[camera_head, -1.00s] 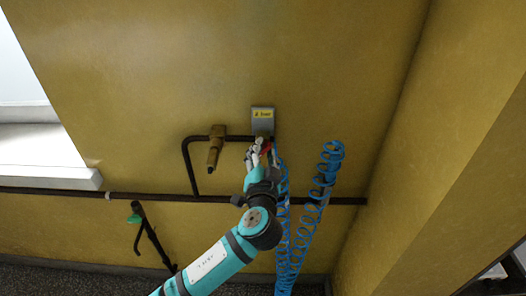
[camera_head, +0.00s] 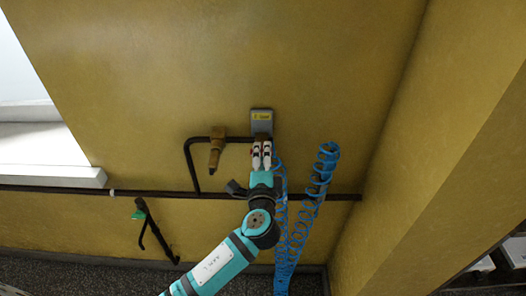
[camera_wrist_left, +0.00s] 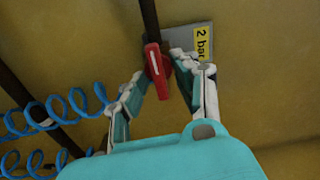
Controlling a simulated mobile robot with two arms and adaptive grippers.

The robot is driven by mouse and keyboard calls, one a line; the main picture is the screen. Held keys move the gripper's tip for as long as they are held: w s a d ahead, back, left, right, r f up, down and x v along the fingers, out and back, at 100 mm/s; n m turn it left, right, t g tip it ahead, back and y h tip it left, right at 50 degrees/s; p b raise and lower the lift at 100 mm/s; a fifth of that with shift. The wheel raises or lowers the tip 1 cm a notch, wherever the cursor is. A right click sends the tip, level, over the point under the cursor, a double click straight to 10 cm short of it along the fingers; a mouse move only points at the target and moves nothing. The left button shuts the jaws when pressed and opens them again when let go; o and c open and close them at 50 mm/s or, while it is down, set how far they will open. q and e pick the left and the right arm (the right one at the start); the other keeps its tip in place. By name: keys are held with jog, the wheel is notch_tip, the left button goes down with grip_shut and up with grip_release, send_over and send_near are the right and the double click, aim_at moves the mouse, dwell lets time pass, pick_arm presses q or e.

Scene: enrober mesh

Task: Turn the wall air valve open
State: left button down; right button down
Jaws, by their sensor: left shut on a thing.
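The red valve handle (camera_wrist_left: 158,72) is in the wrist view, on a dark pipe in front of the grey plate. It looks roughly in line with the pipe there. My left gripper (camera_wrist_left: 157,75) is shut on the handle, with one finger on each side. In the head view my left gripper (camera_head: 262,150) reaches up to the wall just below the grey plate (camera_head: 262,117) with its yellow label. There the fingers hide most of the handle. The label reads "2 bar" in the wrist view (camera_wrist_left: 202,45). My right gripper is not in view.
Blue coiled hoses (camera_head: 318,185) hang just right of my arm. A dark pipe (camera_head: 150,193) runs along the wall, and a brass-coloured fitting (camera_head: 216,150) sits on the branch at left. A wall corner stands at right. The upper wall is clear.

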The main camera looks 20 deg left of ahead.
pick_arm(q)
jog(key=shift+m, duration=0.6)
jog(key=c, duration=1.4)
grip_release()
jog(key=shift+o, duration=0.2)
jog(key=v, duration=1.2)
